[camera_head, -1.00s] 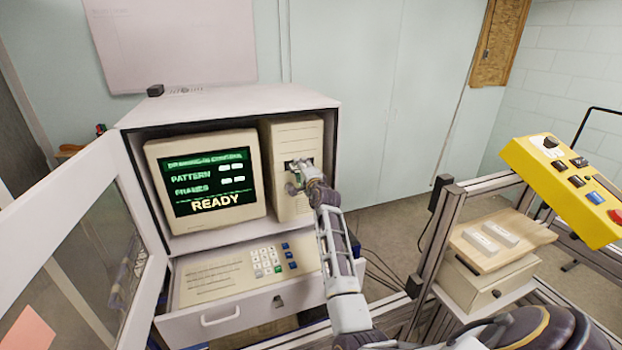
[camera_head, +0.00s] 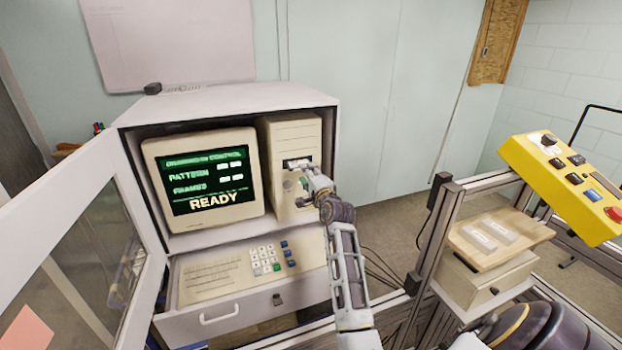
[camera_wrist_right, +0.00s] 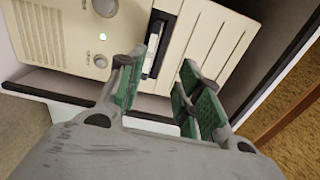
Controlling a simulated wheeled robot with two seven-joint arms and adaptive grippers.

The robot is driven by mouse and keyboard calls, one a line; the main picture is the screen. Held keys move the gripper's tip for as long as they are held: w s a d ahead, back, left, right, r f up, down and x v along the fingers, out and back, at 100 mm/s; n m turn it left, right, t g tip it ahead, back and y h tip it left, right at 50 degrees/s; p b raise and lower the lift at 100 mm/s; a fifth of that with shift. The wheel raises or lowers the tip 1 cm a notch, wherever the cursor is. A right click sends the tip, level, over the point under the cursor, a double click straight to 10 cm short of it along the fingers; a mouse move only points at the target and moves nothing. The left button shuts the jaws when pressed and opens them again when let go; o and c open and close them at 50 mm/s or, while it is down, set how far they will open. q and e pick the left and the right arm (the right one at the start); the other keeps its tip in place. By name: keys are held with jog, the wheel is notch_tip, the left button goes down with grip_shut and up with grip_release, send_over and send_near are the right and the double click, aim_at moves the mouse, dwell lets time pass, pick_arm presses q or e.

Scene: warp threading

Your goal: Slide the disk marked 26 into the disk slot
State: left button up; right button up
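The disk slot (camera_head: 287,165) is the dark opening high on the front of the beige computer tower, and it shows in the right wrist view (camera_wrist_right: 160,22). A pale strip, seemingly the edge of a disk (camera_wrist_right: 151,62), sits in the slot. It shows as a whitish patch in the head view (camera_head: 298,163). No number 26 is readable. My right gripper (camera_head: 309,190) is just in front of the tower, below and right of the slot. In the right wrist view its green-padded fingers (camera_wrist_right: 162,80) are apart with nothing between them. My left gripper is not in view.
The tower stands beside a monitor (camera_head: 205,175) reading READY inside a white cabinet (camera_head: 235,101). An open keypad drawer (camera_head: 180,325) juts out below. The glazed door (camera_head: 75,220) stands open at left. A yellow control box (camera_head: 545,185) and wooden board (camera_head: 530,240) are at right.

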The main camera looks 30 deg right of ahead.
jog(key=shift+v, duration=1.35)
jog(key=shift+r, duration=0.1)
